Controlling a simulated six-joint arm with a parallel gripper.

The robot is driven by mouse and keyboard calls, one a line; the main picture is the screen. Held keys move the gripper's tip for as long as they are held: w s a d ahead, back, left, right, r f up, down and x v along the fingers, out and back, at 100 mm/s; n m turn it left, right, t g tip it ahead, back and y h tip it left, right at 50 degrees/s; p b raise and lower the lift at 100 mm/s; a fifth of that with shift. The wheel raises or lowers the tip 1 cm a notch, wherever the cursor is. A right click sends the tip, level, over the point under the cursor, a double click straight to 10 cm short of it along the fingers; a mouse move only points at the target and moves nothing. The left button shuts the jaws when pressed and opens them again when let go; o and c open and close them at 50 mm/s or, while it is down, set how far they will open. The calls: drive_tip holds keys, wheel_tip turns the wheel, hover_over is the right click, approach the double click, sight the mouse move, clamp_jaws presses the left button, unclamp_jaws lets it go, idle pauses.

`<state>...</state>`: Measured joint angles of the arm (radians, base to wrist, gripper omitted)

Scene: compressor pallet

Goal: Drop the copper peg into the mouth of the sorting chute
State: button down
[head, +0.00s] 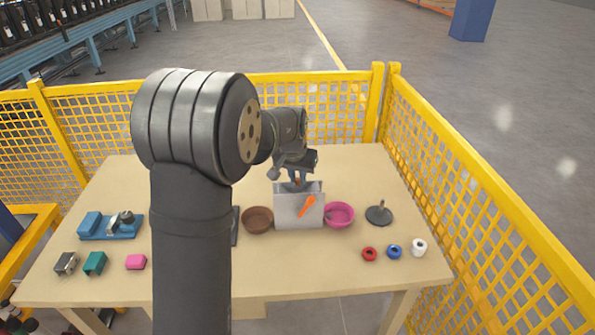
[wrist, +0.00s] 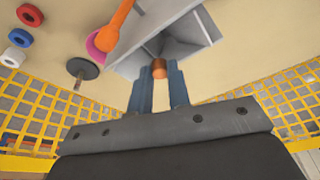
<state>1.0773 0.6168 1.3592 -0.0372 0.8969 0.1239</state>
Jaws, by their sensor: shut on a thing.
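My gripper (head: 296,176) is over the top of the grey sorting chute (head: 290,217) in the head view. In the wrist view its two blue fingers (wrist: 159,82) are shut on the copper peg (wrist: 158,69), whose rounded end shows between the tips. The chute also shows in the wrist view (wrist: 150,53), just beyond the peg, with its hollow top partly visible. The peg appears at the near edge of the chute there; I cannot tell whether it is inside the mouth or above it. In the head view the peg is mostly hidden by the fingers.
A brown bowl (head: 257,219) and a pink bowl (head: 339,214) flank the chute. A dark disc with a post (head: 379,215) stands to the right. Yellow mesh fencing (head: 490,205) surrounds the table.

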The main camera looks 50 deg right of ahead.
idle(0.4)
drive_tip(key=c, duration=1.3)
unclamp_jaws()
drive_tip(key=v, duration=1.7)
drive_tip(key=shift+r, duration=0.2)
drive_tip(key=x, duration=1.7)
drive_tip(key=shift+f, duration=0.35)
drive_tip(key=shift+r, duration=0.6)
